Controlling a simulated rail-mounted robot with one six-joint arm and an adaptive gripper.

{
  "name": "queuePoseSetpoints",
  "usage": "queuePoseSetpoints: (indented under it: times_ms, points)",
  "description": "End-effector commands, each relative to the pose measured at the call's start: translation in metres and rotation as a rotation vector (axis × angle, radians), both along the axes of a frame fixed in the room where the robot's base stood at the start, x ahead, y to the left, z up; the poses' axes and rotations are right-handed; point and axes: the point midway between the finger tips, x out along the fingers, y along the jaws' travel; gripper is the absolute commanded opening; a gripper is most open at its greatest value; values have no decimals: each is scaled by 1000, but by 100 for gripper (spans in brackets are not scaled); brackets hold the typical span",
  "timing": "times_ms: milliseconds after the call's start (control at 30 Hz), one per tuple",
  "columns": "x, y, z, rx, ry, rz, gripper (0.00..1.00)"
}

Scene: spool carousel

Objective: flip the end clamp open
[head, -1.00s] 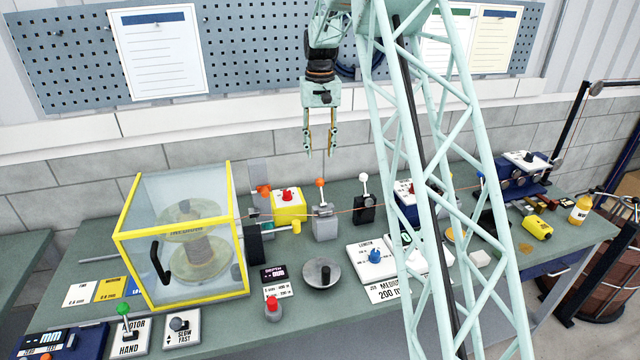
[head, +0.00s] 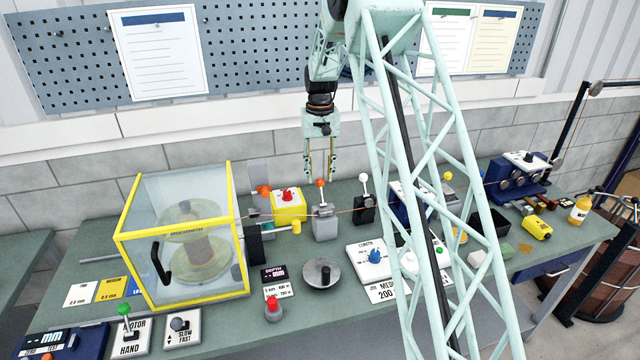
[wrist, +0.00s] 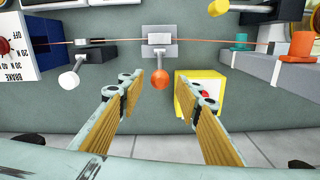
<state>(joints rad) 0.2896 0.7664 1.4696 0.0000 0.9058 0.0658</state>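A grey clamp block (head: 325,226) with an orange-ball lever (head: 320,183) stands on the bench with the copper wire running through it. A black clamp (head: 364,208) with a white-ball lever (head: 364,177) stands to its right. Both levers stand up in the head view; I cannot tell which is the end clamp. My gripper (head: 320,176) points down, open and empty, over the orange ball. In the wrist view the orange ball (wrist: 160,79) shows between the fingertips (wrist: 158,85), with no visible contact; the white ball (wrist: 68,82) is outside them, to the left.
A yellow box with a red button (head: 288,207) stands close left of the grey clamp; in the wrist view it (wrist: 199,97) lies near the right finger. A yellow-framed guard (head: 122,262) covers the spool. The wire (head: 342,212) stretches across the bench.

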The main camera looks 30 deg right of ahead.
Motion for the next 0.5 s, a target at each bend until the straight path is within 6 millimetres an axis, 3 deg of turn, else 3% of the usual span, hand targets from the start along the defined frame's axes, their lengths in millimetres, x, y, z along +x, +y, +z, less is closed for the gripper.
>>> queuePoseSetpoints:
  times_ms: [200,500]
  points:
    - [0,0,-25,0,1,0,32]
    - [0,0,-39,0,0,0,32]
